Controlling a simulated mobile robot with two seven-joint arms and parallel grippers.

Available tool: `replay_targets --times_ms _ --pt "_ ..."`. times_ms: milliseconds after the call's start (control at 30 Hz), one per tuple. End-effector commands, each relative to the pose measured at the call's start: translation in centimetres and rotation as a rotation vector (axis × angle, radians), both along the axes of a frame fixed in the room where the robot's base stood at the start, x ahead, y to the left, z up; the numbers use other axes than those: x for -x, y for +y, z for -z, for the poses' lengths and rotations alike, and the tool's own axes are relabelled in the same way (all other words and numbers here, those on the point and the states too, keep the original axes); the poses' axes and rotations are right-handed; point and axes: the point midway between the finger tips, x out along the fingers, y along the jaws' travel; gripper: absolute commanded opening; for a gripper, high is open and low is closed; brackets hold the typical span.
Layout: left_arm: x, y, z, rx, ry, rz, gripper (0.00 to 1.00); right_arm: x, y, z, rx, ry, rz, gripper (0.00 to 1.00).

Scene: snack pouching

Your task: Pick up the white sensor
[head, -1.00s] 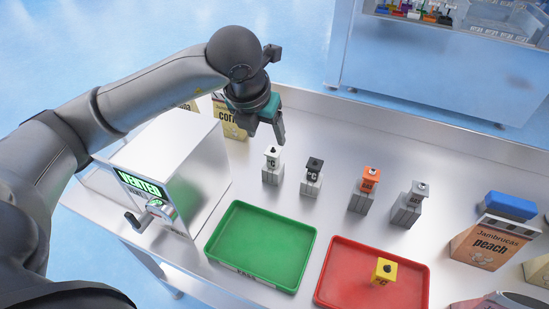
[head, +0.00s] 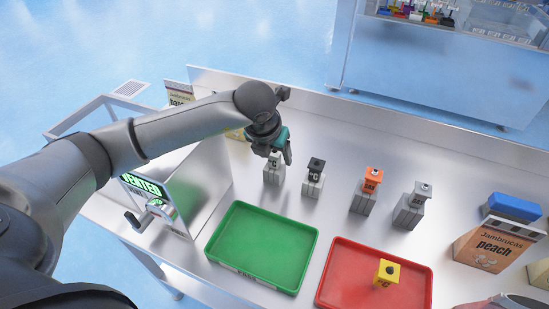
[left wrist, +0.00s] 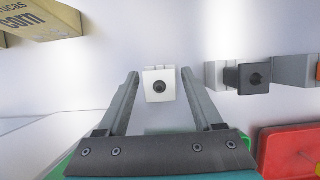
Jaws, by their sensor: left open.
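The white sensor (left wrist: 159,84) stands on its grey block on the metal table, with a dark knob on top. In the head view its front (head: 273,172) shows just below my left gripper (head: 282,158), which covers its top. In the left wrist view the sensor lies between the tips of my left gripper (left wrist: 160,80). The two fingers are open, one on each side, with a gap to the sensor on both sides. How far above it the fingertips are is hard to tell. My right gripper is not in view.
A black sensor (head: 316,166) stands close on the right, then an orange one (head: 372,178) and a grey one (head: 418,192). A green tray (head: 232,262) and a red tray (head: 322,290) with a yellow sensor (head: 387,272) lie in front. A box marked VENTED (head: 188,190) stands left.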

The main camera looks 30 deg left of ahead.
Motion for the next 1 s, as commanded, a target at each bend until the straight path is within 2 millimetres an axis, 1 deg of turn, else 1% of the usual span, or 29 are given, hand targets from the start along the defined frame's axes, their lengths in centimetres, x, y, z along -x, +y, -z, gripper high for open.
replay_targets --times_ms 67,100,600,700,1000 --pt "0.02 -0.01 -0.01 0.0 0.0 0.0 0.68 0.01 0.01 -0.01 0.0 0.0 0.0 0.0" --pt "0.02 -0.01 -0.02 0.0 0.0 0.0 0.65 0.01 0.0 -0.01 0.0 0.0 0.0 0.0" --pt "0.03 0.0 -0.06 0.0 0.0 0.0 0.09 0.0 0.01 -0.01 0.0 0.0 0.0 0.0" --pt "0.02 0.0 -0.07 0.0 0.0 0.0 0.0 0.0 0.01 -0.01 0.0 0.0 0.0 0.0" --pt "0.0 0.0 -0.11 0.0 0.0 -0.001 0.0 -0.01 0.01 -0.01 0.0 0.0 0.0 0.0"
